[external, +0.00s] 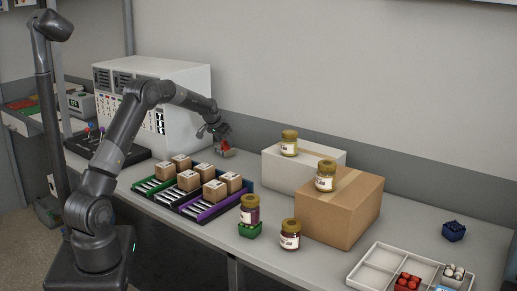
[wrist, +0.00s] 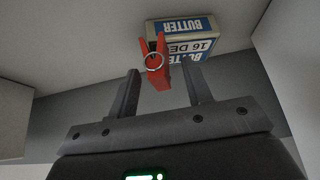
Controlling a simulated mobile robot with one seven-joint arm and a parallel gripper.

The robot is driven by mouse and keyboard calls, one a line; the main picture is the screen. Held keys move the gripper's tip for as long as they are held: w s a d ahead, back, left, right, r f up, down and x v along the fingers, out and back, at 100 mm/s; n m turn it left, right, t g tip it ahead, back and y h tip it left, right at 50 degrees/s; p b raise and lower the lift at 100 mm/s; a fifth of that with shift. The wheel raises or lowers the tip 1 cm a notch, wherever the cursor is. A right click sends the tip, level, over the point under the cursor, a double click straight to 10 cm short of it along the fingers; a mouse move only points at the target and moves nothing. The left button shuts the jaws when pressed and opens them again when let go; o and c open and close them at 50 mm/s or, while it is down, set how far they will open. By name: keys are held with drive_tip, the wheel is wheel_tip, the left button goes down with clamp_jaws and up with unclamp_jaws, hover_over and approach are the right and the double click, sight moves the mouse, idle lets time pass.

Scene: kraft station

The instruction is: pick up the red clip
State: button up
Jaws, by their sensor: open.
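The red clip (wrist: 162,76) has a metal ring and shows upright in the wrist view, in front of a butter box (wrist: 202,46). My gripper (wrist: 162,68) is open, with one dark finger on each side of the clip and gaps between. Whether the clip is fixed to the box or only in front of it, I cannot tell. In the external view my gripper (external: 218,136) is low over the counter, near the white machine. The red clip (external: 223,147) is a small red patch just under it, by the small box.
The white machine (external: 185,85) stands left of my gripper. Trays with several small cartons (external: 188,181) lie in front of it. A white box (external: 303,172) and a brown box (external: 340,210) with jars on top stand to the right. The counter between is partly clear.

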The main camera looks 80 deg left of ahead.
drive_tip(key=shift+w+a+f, duration=0.1)
drive_tip(key=shift+a+f, duration=0.05)
drive_tip(key=shift+f, duration=0.1)
clamp_jaws()
idle(0.3)
